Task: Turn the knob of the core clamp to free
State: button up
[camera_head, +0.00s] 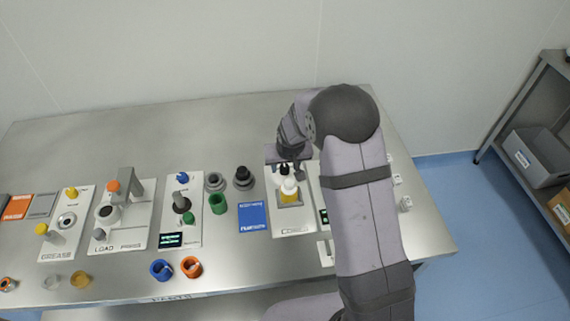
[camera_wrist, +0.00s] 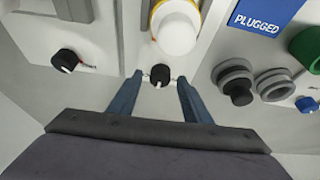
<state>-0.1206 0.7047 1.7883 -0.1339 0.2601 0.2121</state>
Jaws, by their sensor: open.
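The core clamp's white panel (camera_head: 287,223) stands right of the middle of the bench, partly hidden by my arm. A small black knob (camera_wrist: 160,75) at the panel's edge shows in the wrist view, with a pale pointer mark on its near side and small marks beside it. My gripper (camera_wrist: 160,77) is open, with one finger on each side of this knob and a visible gap on both sides. In the head view my gripper (camera_head: 287,168) is over the panel's far end. A white-topped cylinder with a yellow base (camera_wrist: 176,28) stands beside the knob.
A second black knob (camera_wrist: 66,60) sits on the neighbouring panel. A blue label reading PLUGGED (camera_wrist: 262,14), grey and black rings (camera_wrist: 236,82) and a green ring (camera_wrist: 308,48) lie on the other side. The bench behind the panels is clear.

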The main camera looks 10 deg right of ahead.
jog(key=shift+w+f, duration=0.1)
jog(key=shift+f, duration=0.15)
jog(key=c, duration=1)
jog(key=shift+c, duration=0.2)
